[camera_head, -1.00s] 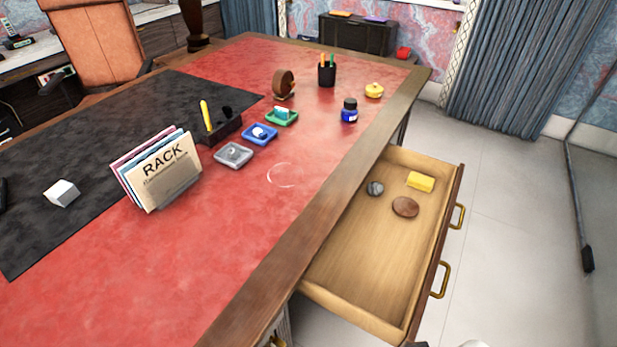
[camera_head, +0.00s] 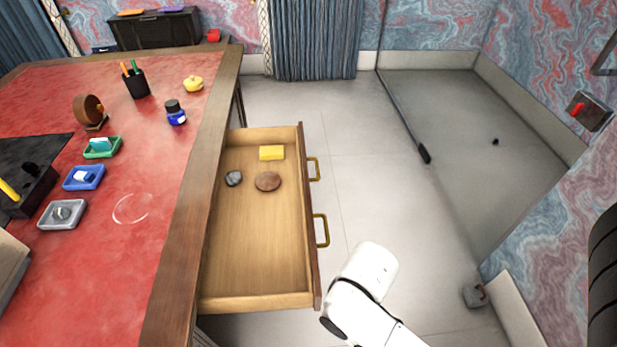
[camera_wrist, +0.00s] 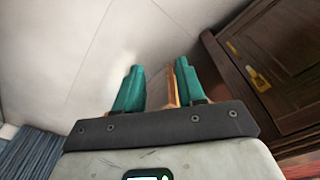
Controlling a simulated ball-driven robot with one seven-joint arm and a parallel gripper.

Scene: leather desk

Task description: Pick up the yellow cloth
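The yellow cloth (camera_head: 271,152), a small flat-looking yellow block shape, lies at the far end of the open wooden drawer (camera_head: 255,250), near its front panel. In the wrist view my gripper (camera_wrist: 158,82) shows two teal fingers spread apart. A strip of brown wood (camera_wrist: 161,90) shows between them, seemingly beyond the fingers; I cannot tell its distance. The cloth is not visible in the wrist view. In the head view a white part of my arm is at the lower right, outside the drawer; the fingers are not visible there.
A grey stone (camera_head: 234,178) and a round brown disc (camera_head: 268,181) lie near the cloth. Brass handles (camera_head: 321,230) stick out from the drawer front. The red-topped desk (camera_head: 110,270) is left of the drawer; clear floor (camera_head: 365,190) lies to its right.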

